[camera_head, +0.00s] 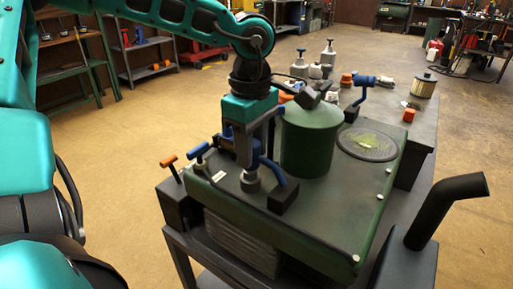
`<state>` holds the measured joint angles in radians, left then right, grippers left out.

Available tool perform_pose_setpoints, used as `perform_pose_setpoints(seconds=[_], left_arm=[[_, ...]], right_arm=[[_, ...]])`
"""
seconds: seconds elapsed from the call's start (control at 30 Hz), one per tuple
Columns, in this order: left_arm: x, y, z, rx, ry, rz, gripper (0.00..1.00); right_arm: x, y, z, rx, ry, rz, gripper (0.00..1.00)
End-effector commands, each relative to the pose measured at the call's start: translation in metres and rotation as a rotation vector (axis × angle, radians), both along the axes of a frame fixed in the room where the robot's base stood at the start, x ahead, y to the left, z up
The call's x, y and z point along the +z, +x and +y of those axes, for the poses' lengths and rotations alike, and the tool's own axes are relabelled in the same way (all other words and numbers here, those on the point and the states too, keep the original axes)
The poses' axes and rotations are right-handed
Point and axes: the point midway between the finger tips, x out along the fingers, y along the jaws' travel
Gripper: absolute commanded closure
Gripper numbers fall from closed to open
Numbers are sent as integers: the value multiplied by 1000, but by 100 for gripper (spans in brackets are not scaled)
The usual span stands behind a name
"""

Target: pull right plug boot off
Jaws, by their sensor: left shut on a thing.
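My left gripper (250,146) comes down from the upper left over the near left corner of the green engine cover (305,215). It is shut on a blue part, mostly hidden by the fingers. A grey cylinder (250,183) shows just below the fingers. A curved blue piece (271,170) beside it runs down to a black block (283,196) on the cover. A similar blue piece with a black block (352,112) stands at the cover's far edge. I cannot tell which of these is the right plug boot. My right gripper is out of view.
A green canister (308,138) stands close right of the gripper, with a round mesh screen (367,143) beyond. A black pipe (440,208) rises at the right. Small parts and a filter (424,86) lie on the bench behind.

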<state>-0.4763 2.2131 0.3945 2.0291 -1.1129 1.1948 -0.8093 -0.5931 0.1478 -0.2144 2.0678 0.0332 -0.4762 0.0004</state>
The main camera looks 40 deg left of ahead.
Motion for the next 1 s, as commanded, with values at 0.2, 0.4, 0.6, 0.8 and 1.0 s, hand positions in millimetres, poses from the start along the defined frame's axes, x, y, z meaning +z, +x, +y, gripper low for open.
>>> perform_pose_setpoints(seconds=[0.2,0.4,0.6,0.8,1.0], left_arm=[[12,1,-11,-4,-4,-3,75],[15,2,-14,-3,-5,-4,75],[22,3,-24,-3,-3,-5,75],[29,4,-34,-4,-3,-5,75],[30,5,-38,-3,-3,-5,75]], right_arm=[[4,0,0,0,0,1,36],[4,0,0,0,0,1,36],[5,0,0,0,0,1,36],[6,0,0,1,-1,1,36],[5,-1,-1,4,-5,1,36]])
